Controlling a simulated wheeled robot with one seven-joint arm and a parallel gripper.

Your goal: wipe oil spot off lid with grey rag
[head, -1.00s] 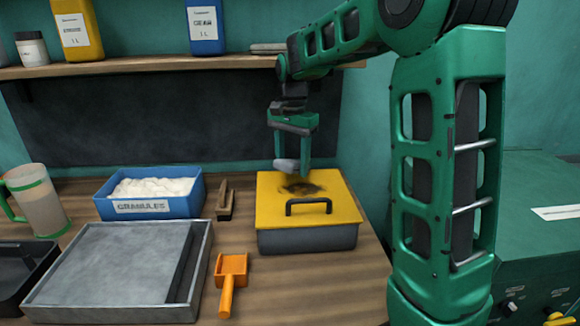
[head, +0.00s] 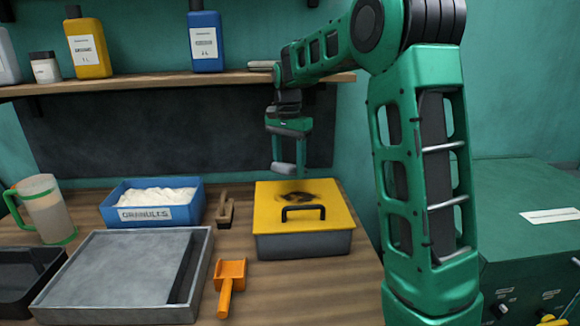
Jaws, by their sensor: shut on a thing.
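A yellow lid (head: 328,217) with a black handle covers a grey box (head: 305,245) on the bench. A dark oil spot (head: 298,197) lies on the lid, behind the handle. My green gripper (head: 287,168) is above the back of the lid, pointing down. It is shut on a small grey rag (head: 283,168), which hangs a little above the lid, apart from the spot.
A blue granules bin (head: 117,213), a brush (head: 226,211), a grey tray (head: 55,288), an orange scoop (head: 229,284) and a jug (head: 45,208) stand left of the box. A shelf (head: 150,83) with bottles runs above. Bare bench lies in front of the box.

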